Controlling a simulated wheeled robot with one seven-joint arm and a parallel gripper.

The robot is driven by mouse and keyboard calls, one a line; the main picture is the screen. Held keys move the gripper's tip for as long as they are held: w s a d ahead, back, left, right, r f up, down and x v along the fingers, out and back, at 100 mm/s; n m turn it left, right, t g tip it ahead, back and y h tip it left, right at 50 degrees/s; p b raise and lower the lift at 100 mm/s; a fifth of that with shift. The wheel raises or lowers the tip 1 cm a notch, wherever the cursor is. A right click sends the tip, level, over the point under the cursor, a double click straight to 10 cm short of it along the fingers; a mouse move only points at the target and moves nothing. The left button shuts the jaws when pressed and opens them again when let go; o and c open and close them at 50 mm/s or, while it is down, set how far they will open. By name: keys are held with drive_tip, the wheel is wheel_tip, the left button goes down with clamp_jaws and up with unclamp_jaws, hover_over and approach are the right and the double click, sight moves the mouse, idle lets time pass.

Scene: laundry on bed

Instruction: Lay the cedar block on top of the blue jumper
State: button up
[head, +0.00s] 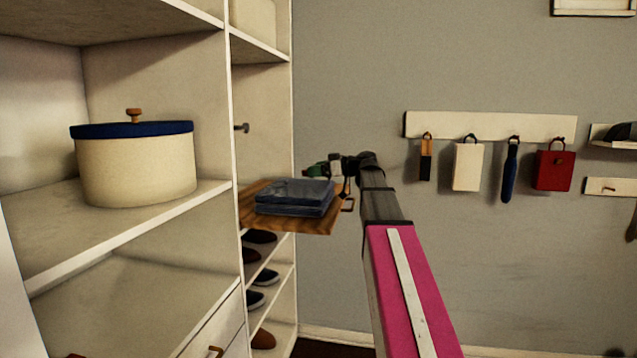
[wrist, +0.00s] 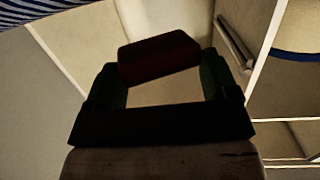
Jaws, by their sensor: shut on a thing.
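In the head view, a folded blue jumper (head: 295,196) lies on a pulled-out wooden board (head: 250,215) at the closet's right side. My gripper (head: 318,170) is just behind and above the jumper in that view, partly hidden by my arm. In the wrist view my gripper (wrist: 160,72) is shut on the cedar block (wrist: 158,55), which looks dark reddish brown and sits slightly tilted between the green fingertips. The block is too small to make out clearly in the head view. I cannot tell the exact gap between block and jumper.
A round cream box (head: 137,170) with a blue lid stands on the left shelf. Shoes (head: 255,300) sit on racks under the board. A white upright panel (head: 236,80) is left of the board. A hook rail (head: 490,126) with hanging items is on the right wall.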

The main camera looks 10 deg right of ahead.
sight(319, 188)
drive_tip(key=shift+w+d+f, duration=0.15)
drive_tip(key=shift+d+f, duration=0.1)
drive_tip(key=shift+f, duration=1.9)
drive_tip(key=shift+f, duration=0.1)
drive_tip(key=o, duration=0.8)
drive_tip(key=v, duration=1.2)
